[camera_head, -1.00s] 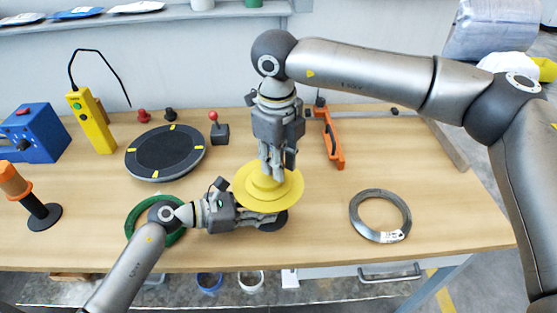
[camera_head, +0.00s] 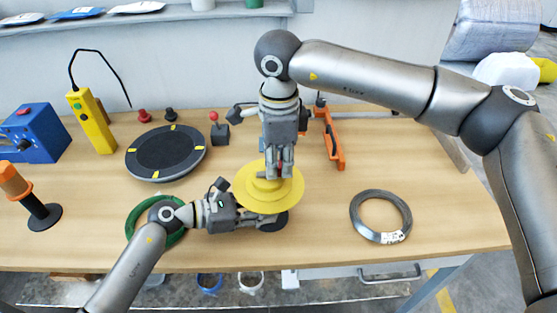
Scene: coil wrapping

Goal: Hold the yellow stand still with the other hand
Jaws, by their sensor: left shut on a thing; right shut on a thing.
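The yellow stand (camera_head: 291,191) is a round, stepped yellow disc on a dark base (camera_head: 277,222), near the table's front middle. My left gripper (camera_head: 266,218) comes in from the left below the disc and is shut on the stand's lower part; the disc hides its fingertips. My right gripper (camera_head: 279,172) points down from above and is shut on the top of the stand at its middle hub. A small reddish bit shows between its fingers, too small to make out.
A grey wire coil (camera_head: 362,228) lies to the right. A green coil (camera_head: 134,216) lies partly under my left arm. A dark turntable (camera_head: 135,171), orange-handled tool (camera_head: 14,180), red-knobbed joystick (camera_head: 220,135), yellow pendant (camera_head: 94,126) and orange tool (camera_head: 335,146) surround the stand. The table's right side is mostly clear.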

